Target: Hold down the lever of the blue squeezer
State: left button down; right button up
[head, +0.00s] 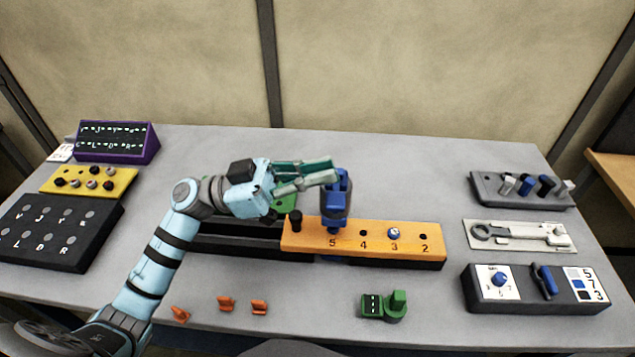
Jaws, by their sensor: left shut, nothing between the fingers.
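The blue squeezer (337,205) stands upright on the orange bar (405,250), above the printed number 5. My left gripper (331,171) reaches in from the left and is shut with nothing held. Its fingertips are at the top of the squeezer and overlap its upper left part in the picture. I cannot tell whether they touch the lever, which is partly hidden behind them. My right gripper is not in view.
A black-knobbed peg (295,220) stands on the bar's left end. A green block (384,305) and several orange clips (227,303) lie in front. Panels stand at the left (60,235) and right (537,290). The table (440,185) is clear behind the bar.

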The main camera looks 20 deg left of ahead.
aim_at(336, 190)
pick_arm(q)
jog(key=f, duration=0.3)
jog(key=shift+a+f, duration=0.2)
jog(key=shift+f, duration=0.05)
jog(key=shift+b, duration=0.3)
jog(key=f+m+g+b, duration=0.1)
jog(key=m, duration=0.1)
jog(key=f+m+b, duration=0.1)
jog(key=m, duration=0.1)
jog(key=s+f+m+g+b, duration=0.1)
jog(key=m, duration=0.1)
jog(key=shift+d+g+b, duration=0.1)
jog(key=shift+g+b, duration=0.2)
jog(key=shift+b, duration=0.1)
jog(key=shift+w+f, duration=0.1)
dwell(0.9)
